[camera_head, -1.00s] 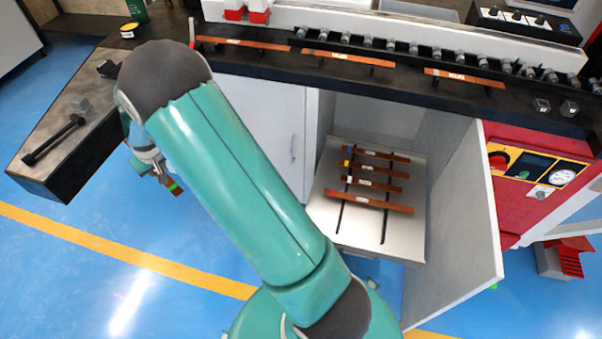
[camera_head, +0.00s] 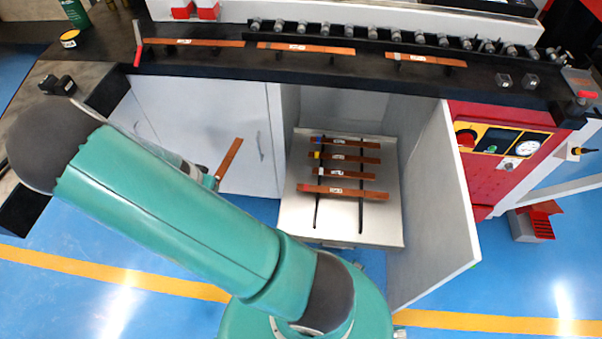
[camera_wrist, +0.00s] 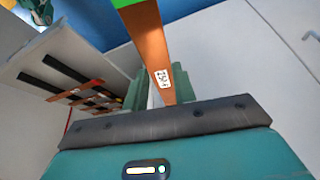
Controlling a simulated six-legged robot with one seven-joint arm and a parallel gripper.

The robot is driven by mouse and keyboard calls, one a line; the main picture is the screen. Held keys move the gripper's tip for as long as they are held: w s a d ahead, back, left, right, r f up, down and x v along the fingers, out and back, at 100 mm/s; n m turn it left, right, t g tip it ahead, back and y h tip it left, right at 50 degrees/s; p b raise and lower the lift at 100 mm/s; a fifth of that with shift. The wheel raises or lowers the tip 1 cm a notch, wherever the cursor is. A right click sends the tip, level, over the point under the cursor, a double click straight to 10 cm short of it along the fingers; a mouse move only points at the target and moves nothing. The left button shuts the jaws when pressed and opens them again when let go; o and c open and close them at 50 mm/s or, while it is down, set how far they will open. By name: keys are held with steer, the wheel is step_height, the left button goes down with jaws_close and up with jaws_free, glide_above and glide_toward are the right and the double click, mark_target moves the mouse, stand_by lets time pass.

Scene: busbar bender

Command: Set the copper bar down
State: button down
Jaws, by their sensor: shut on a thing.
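My gripper (camera_wrist: 158,92) is shut on a copper bar (camera_wrist: 150,45) with a white label and a green end, which points away from the fingers in the wrist view. In the head view the held copper bar (camera_head: 229,158) shows in front of the closed white cabinet door, tilted; my arm hides its lower part and most of the gripper. The bar is apart from the pull-out shelf (camera_head: 300,222), left of it in the head view. Several labelled copper bars (camera_head: 345,190) lie on two dark rails on that shelf.
Three copper bars (camera_head: 305,48) lie on the black worktop (camera_head: 250,70) before a roller row. An open cabinet door (camera_head: 440,210) stands right of the shelf, beside a red control panel (camera_head: 500,150). The shelf's front part is bare. Blue floor lies in front.

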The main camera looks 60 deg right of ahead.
steer(key=s+d+f+m+g, duration=0.1)
steer(key=s+d+m+g, duration=0.15)
steer(key=s+m, duration=0.3)
steer(key=s+d+f+m+g, duration=0.1)
steer(key=s+d+m, duration=0.25)
steer(key=s, duration=0.35)
steer(key=m+g+y, duration=0.2)
steer(key=m, duration=0.5)
glide_above(316, 208)
step_height(316, 208, down, 8)
steer(key=shift+a+f, duration=0.1)
steer(key=shift+f, duration=0.05)
steer(key=f, duration=0.3)
steer(key=shift+s+d, duration=0.2)
steer(key=shift+d, duration=0.1)
steer(key=shift+f, duration=0.4)
steer(key=shift+f, duration=0.1)
